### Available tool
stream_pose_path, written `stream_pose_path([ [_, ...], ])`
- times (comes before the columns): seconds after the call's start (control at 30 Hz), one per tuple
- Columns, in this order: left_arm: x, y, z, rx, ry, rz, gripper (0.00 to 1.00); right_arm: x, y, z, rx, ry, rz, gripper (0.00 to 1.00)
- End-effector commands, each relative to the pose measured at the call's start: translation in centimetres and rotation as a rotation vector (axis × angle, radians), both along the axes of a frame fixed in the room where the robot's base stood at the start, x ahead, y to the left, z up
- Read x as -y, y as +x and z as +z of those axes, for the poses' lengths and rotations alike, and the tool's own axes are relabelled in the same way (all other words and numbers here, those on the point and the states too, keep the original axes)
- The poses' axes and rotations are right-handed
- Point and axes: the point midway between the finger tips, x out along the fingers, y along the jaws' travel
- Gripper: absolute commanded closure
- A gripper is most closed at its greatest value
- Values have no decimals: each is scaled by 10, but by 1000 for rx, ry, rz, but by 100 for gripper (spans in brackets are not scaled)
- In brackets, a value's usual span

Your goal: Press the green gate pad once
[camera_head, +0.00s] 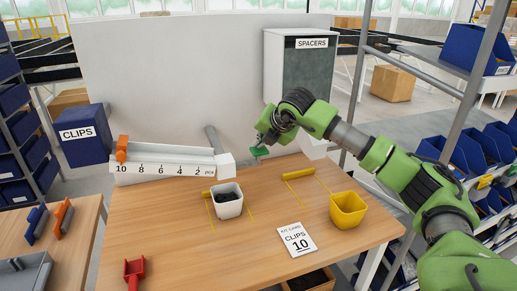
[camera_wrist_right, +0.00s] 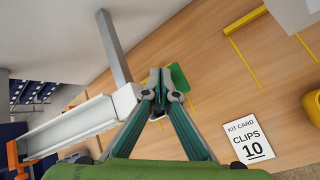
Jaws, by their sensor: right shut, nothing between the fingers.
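The green gate pad (camera_head: 259,152) is by the white dispenser's outlet end, above the back of the wooden table. In the right wrist view the green pad (camera_wrist_right: 180,77) shows just beyond and right of my fingertips, partly covered by them. My right gripper (camera_head: 260,141) is shut and empty, pointing down right at the pad. In the right wrist view its fingertips (camera_wrist_right: 161,84) are together and overlap the pad's edge; I cannot tell whether they touch it. My left gripper is not in view.
The white dispenser channel (camera_head: 165,164) has a numbered scale and an orange slider (camera_head: 122,148). A white bin (camera_head: 228,209) with dark pieces, a yellow bin (camera_head: 347,212) and a kit card reading CLIPS 10 (camera_head: 297,240) are on the table. A SPACERS cabinet (camera_head: 300,82) stands behind.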

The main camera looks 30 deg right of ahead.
Motion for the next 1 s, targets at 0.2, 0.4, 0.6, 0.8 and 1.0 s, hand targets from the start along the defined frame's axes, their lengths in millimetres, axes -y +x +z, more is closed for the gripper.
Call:
stream_pose_path([
  [0.2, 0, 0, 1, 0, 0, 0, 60, 0, 0, 3, 2, 0, -1, 100],
  [0.4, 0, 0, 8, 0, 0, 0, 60, 0, 0, 19, 3, 1, -1, 100],
  [0.6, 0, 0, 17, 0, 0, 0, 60, 0, 0, 40, 3, 0, -1, 100],
  [0.8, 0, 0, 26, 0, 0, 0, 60, 0, 0, 59, 3, 0, -1, 100],
  [1.0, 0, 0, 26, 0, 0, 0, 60, 0, 0, 61, 1, 1, -1, 100],
])
